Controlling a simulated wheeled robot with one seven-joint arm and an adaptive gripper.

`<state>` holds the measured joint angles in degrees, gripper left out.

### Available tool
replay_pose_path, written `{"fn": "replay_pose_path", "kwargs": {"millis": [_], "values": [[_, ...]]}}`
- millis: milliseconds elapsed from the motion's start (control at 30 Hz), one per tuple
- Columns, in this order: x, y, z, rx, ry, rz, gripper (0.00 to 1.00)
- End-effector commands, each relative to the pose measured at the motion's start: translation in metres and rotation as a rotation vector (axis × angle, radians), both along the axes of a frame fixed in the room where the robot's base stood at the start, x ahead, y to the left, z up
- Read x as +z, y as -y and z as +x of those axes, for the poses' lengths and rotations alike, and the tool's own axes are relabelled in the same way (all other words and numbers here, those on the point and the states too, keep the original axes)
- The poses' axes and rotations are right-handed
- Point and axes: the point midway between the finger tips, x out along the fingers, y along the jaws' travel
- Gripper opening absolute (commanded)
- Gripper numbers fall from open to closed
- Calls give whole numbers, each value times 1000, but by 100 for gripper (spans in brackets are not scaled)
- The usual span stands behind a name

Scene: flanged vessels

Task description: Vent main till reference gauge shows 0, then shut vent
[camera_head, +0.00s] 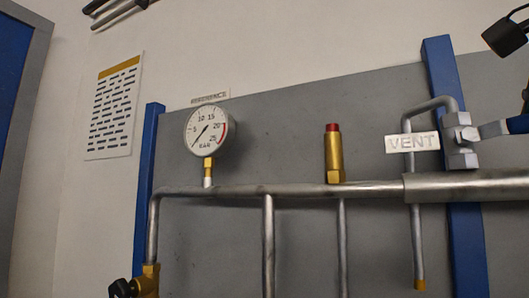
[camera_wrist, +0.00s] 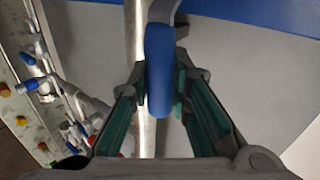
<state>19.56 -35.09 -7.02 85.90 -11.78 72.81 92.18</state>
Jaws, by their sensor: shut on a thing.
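The reference gauge (camera_head: 207,131) is a round white dial at the left of the main pipe (camera_head: 280,190). Its needle points to the lower left, below the 5 mark, about where 0 lies. The vent valve (camera_head: 461,140) is a grey body beside the white VENT sign (camera_head: 412,142), at the right. Its blue handle (camera_head: 494,129) points right and runs out of the picture. In the wrist view my gripper (camera_wrist: 160,88) has its green-lined fingers shut on the blue handle (camera_wrist: 159,60). The head view does not clearly show the fingers.
A brass fitting with a red top (camera_head: 334,153) stands on the main. A brass valve with a black handle (camera_head: 137,287) is at the lower left. Blue posts (camera_head: 467,230) and a grey panel stand behind the pipes. Other coloured valves (camera_wrist: 35,85) show left in the wrist view.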

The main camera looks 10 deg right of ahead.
Motion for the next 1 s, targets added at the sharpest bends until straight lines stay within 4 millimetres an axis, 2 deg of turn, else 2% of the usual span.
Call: {"fn": "replay_pose_path", "kwargs": {"millis": [700, 733, 800, 1000], "values": [[-8, 1, 0, -3, 36, 66, 0], [-8, 1, 0, -3, 36, 66, 22], [-8, 1, 0, -2, 36, 66, 38], [-7, 1, 0, -1, 38, 63, 39]]}}
